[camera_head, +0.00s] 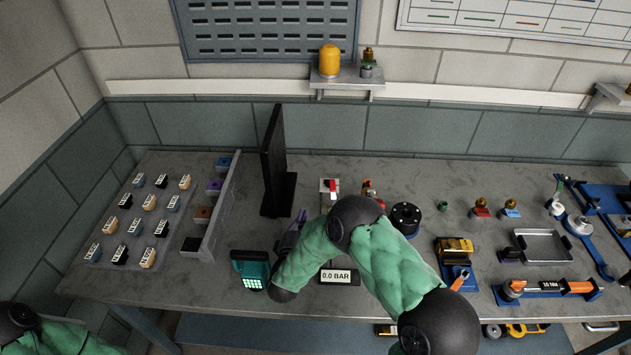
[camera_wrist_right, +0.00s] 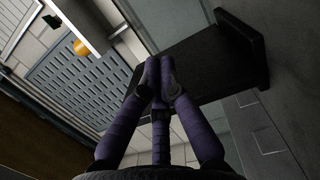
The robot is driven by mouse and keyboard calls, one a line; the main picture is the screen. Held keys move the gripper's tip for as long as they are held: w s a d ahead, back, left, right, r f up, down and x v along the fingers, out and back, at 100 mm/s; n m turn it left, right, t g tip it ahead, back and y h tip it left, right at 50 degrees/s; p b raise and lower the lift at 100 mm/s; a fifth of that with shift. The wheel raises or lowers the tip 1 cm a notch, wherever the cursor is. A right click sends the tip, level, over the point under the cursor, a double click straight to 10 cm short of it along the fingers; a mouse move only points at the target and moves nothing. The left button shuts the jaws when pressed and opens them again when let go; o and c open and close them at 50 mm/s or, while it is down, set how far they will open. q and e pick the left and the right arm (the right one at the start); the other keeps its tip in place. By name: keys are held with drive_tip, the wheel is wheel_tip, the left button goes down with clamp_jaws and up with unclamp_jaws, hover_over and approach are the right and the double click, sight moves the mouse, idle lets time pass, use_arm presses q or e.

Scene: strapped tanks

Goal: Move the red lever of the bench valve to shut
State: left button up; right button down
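A small red lever (camera_head: 333,185) shows on a pale plate just behind my right arm in the head view. A second fitting with brass and red parts (camera_head: 369,190) is partly hidden by my right arm, so I cannot tell how the valve is set. My right gripper (camera_head: 299,219) is left of and nearer than the lever, apart from it. In the wrist view its purple fingers (camera_wrist_right: 161,78) meet at the tips with nothing seen between them. My left gripper is out of view; only part of its arm shows at bottom left.
A black upright panel (camera_head: 273,160) stands left of the lever and fills much of the wrist view (camera_wrist_right: 205,62). A 0.0 BAR display (camera_head: 337,276), a teal keypad device (camera_head: 250,269) and a black round part (camera_head: 405,218) are nearby. A metal tray (camera_head: 541,246) lies right.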

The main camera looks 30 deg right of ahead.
sight(333, 191)
drive_tip(key=w+d+b, duration=0.1)
drive_tip(key=w+d, duration=0.5)
drive_tip(key=d, duration=0.4)
drive_tip(key=shift+w+b, duration=0.2)
drive_tip(key=shift+b, duration=0.15)
drive_tip(key=shift+d, duration=0.1)
drive_tip(key=shift+s+d, duration=0.15)
drive_tip(key=shift+d, duration=0.45)
